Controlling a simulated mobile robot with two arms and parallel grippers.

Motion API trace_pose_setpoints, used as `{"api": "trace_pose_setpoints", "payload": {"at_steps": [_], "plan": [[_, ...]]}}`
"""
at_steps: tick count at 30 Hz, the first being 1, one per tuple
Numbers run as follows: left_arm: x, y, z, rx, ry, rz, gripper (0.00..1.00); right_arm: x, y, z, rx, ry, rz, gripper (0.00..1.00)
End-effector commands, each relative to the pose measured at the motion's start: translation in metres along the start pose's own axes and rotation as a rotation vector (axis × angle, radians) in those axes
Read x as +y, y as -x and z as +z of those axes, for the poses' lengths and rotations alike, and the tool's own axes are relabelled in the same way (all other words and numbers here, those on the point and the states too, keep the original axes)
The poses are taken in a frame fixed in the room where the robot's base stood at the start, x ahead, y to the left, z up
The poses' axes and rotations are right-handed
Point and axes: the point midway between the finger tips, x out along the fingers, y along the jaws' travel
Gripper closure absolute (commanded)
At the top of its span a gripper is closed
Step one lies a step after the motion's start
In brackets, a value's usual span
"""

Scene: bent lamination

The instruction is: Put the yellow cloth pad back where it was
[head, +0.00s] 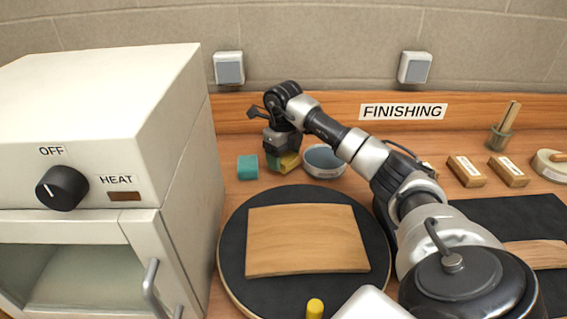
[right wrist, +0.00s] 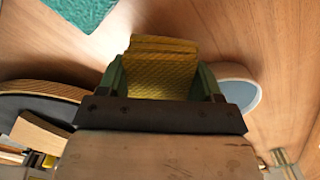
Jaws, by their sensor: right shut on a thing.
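The yellow cloth pad (head: 291,161) is between the fingers of my right gripper (head: 282,160), at the back of the bench between a teal pad and a blue-grey bowl. In the right wrist view the folded, textured yellow pad (right wrist: 160,68) fills the gap between the green fingers of my right gripper (right wrist: 163,84), which is shut on it. The pad is at or just above the bench top; I cannot tell whether it touches. My left gripper is not in view.
A teal pad (head: 247,167) lies just left of the gripper and a bowl (head: 324,160) just right. A round black board (head: 235,235) with a curved wooden sheet (head: 305,240) is in front. A white heater oven (head: 185,170) stands left. Wooden blocks (head: 467,171) lie right.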

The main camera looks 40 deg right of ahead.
Motion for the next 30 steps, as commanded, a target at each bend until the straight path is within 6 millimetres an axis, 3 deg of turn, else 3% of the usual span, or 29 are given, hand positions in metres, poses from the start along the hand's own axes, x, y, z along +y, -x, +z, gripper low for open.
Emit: {"api": "trace_pose_setpoints", "payload": {"at_steps": [5,16,17,21,30], "plan": [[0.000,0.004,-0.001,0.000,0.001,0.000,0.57,0.000,-0.025,-0.001,0.001,-0.001,0.001,0.54],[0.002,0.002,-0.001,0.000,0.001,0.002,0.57,-0.001,-0.031,-0.001,0.000,0.000,0.000,0.54],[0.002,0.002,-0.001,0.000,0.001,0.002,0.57,-0.001,-0.030,-0.001,0.000,0.000,0.000,0.32],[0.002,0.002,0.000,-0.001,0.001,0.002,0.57,-0.001,-0.030,-0.001,0.000,0.000,0.000,0.10],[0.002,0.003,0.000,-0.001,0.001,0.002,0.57,-0.001,-0.028,0.000,-0.001,0.000,0.000,0.09]]}}
